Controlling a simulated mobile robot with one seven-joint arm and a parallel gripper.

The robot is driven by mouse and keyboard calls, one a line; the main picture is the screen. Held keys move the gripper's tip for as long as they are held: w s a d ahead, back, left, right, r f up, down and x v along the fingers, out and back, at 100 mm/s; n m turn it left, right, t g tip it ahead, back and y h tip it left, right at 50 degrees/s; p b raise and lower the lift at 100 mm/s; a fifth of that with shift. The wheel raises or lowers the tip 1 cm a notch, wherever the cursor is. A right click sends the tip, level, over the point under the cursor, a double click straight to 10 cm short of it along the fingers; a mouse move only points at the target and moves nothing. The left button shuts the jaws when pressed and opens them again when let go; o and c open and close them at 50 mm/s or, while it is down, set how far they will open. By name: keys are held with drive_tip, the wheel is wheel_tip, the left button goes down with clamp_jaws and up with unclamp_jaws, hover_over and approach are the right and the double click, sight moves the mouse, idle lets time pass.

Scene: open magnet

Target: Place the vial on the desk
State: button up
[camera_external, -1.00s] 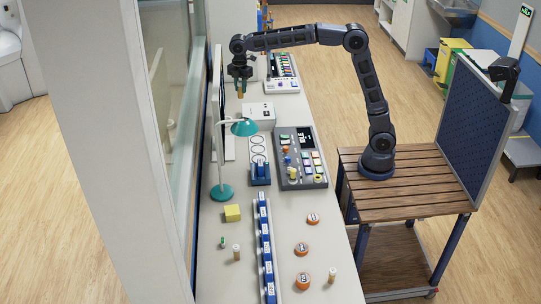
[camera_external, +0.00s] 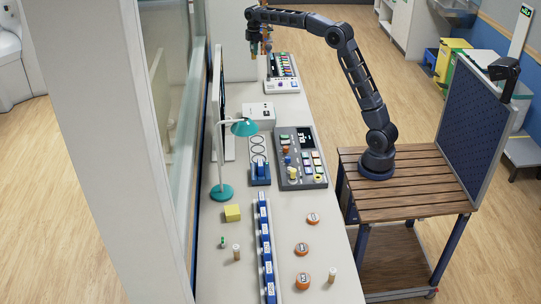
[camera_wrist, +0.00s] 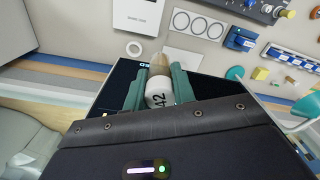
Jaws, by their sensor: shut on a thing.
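My gripper (camera_external: 253,38) is raised above the far part of the desk (camera_external: 340,230). In the wrist view my gripper (camera_wrist: 158,88) is shut on a vial (camera_wrist: 158,92), with one green finger on each side. The vial has a white body with a label reading 42 and a tan end that points away from the wrist. The vial's lower end is hidden by the gripper body. In the external view the held vial is small and hard to make out. The desk surface (camera_wrist: 185,30) shows beyond the vial in the wrist view.
A control panel (camera_external: 302,160), a white box (camera_external: 259,113), a teal lamp (camera_external: 243,127) and a ringed holder (camera_external: 260,172) stand on the desk. A blue rack row (camera_external: 265,250), a yellow block (camera_external: 232,212), orange discs (camera_external: 303,281) and small vial-like pieces (camera_external: 236,252) lie nearer.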

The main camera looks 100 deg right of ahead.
drive_tip(key=s+d+f+m, duration=0.2)
drive_tip(key=s+d+m, duration=0.3)
drive_tip(key=s+d, duration=2.6)
wheel_tip(320, 180, down, 46)
drive_tip(key=shift+a, duration=0.15)
drive_tip(key=o, duration=0.9)
drive_tip(key=shift+f, duration=0.15)
drive_tip(key=shift+o, duration=0.4)
wheel_tip(320, 180, up, 12)
drive_tip(key=shift+r, duration=0.2)
